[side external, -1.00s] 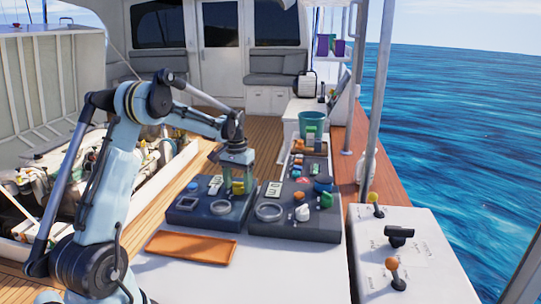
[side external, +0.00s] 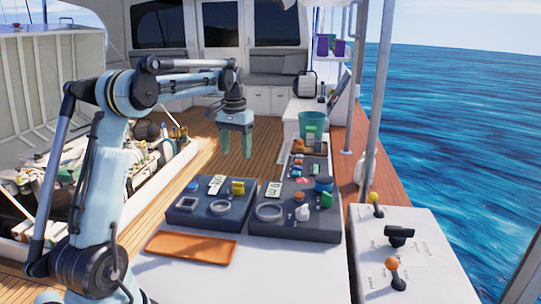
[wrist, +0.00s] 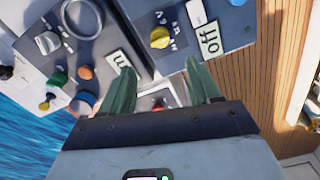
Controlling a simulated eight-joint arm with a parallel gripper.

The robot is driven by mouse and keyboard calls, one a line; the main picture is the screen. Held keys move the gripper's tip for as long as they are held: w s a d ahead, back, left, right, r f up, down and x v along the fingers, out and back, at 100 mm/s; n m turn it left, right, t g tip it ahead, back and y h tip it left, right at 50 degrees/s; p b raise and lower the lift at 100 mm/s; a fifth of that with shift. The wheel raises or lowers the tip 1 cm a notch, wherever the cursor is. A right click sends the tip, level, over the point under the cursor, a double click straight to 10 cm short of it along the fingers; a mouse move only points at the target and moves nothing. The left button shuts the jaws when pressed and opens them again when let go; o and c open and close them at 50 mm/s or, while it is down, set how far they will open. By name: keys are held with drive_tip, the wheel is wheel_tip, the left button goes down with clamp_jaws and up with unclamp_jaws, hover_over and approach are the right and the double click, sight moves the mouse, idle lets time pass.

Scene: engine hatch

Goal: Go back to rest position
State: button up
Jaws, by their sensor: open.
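My gripper (side external: 236,146) hangs fingers-down in the air above the far side of the control boxes, apart from everything. In the wrist view my gripper (wrist: 160,90) shows two green fingers spread apart with nothing held between them. Below it are the left control box (side external: 196,222), with a yellow knob (side external: 238,187), and the right control box (side external: 290,228), with several knobs and a ring. The yellow knob (wrist: 160,37) and an "off" label (wrist: 209,40) also show in the wrist view.
An orange tray (side external: 190,247) lies on the white counter (side external: 270,275) in front. A teal bucket (side external: 312,124) stands beyond the boxes. An open engine hatch (side external: 170,165) is at the left.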

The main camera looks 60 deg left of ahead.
drive_tip(key=shift+r, duration=0.3)
drive_tip(key=s+d+r+m+t+y, duration=0.1)
drive_tip(key=d+m+t, duration=0.1)
drive_tip(key=d, duration=0.6)
drive_tip(key=s+d+r+m+t, duration=0.1)
drive_tip(key=s+d, duration=0.1)
drive_tip(key=d, duration=0.6)
drive_tip(key=s+d+f+m+t, duration=0.1)
drive_tip(key=s+d+f+t, duration=0.1)
drive_tip(key=d, duration=0.4)
drive_tip(key=s+d+f+m+t+h, duration=0.1)
drive_tip(key=s+d+f+m+t, duration=0.1)
drive_tip(key=s+d, duration=0.3)
drive_tip(key=shift+s+d+f, duration=0.2)
drive_tip(key=shift+d+f, duration=0.25)
drive_tip(key=shift+f, duration=0.35)
